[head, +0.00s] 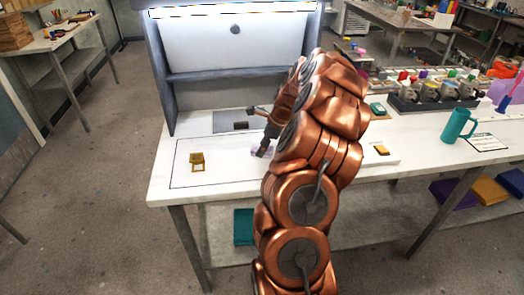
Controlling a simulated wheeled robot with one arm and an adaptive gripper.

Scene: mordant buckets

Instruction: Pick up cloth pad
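My gripper (256,132) hangs over the white table, left of my copper-coloured arm, which hides part of it. Its two dark fingers look spread apart, with nothing visible between them. A small dark flat piece (240,126) lies on a grey panel just left of the fingers. A small lavender piece (256,149) lies by the lower finger, partly covered by it. A small yellow-brown object (197,161) sits to the left inside a marked outline, and a small orange-brown flat piece (382,150) lies right of my arm. I cannot tell which of these is the cloth pad.
A grey-framed hood (238,75) stands behind the work area. On the right are a teal jug (459,127), a printed sheet (486,143) and a rack of jars (432,104). Folded cloths (490,191) lie on the lower shelf. The table's front left is mostly clear.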

